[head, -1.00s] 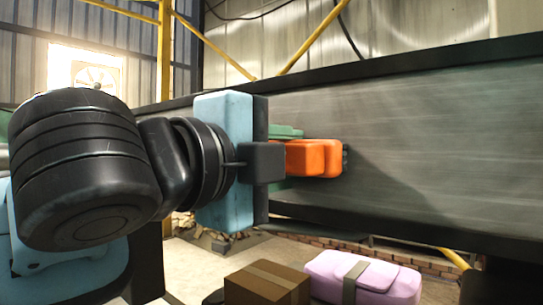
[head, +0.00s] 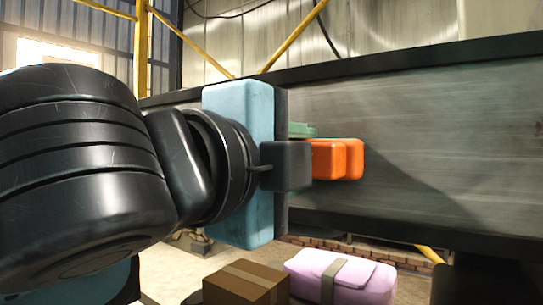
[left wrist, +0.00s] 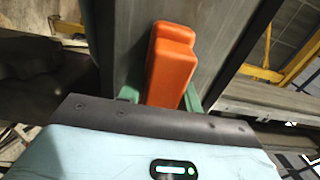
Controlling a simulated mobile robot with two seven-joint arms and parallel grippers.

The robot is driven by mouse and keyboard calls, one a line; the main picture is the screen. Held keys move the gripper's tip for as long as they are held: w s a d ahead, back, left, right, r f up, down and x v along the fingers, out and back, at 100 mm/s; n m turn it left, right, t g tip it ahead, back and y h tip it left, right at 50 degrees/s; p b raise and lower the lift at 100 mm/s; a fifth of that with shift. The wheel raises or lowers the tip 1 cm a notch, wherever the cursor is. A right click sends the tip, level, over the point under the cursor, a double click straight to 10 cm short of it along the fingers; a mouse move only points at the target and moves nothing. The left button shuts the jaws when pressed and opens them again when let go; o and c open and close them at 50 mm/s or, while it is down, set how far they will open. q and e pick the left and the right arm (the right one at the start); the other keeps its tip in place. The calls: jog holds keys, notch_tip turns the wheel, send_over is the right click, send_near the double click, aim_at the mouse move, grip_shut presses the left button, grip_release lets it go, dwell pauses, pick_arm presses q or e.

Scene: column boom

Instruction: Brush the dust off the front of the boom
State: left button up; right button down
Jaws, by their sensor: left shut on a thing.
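The boom (head: 430,135) is a long grey beam that crosses the head view, with dark flanges along its top and bottom. Its face carries pale streaks and a hazy film. My left gripper (left wrist: 160,97) has green fingers and is shut on an orange brush (head: 350,158). The brush also shows in the left wrist view (left wrist: 172,62), standing out between the fingers towards the boom face. The bristles are hidden, so I cannot tell whether they touch the face. My right gripper is in neither view.
A brown cardboard box (head: 245,283) and a pink case (head: 340,278) with a grey strap stand below the boom. Yellow struts (head: 290,42) and a corrugated wall (head: 400,35) are behind it. The boom face right of the brush is clear.

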pick_arm(q)
jog(key=shift+r, duration=0.65)
jog(key=shift+w+a, duration=0.1)
jog(key=shift+w+a, duration=1.05)
jog(key=shift+a, duration=0.3)
jog(key=shift+w+a, duration=1.1)
jog(key=shift+a, duration=0.3)
jog(key=shift+w+a, duration=0.55)
jog(key=shift+a, duration=0.2)
jog(key=shift+w+a, duration=0.55)
jog(key=shift+a, duration=0.15)
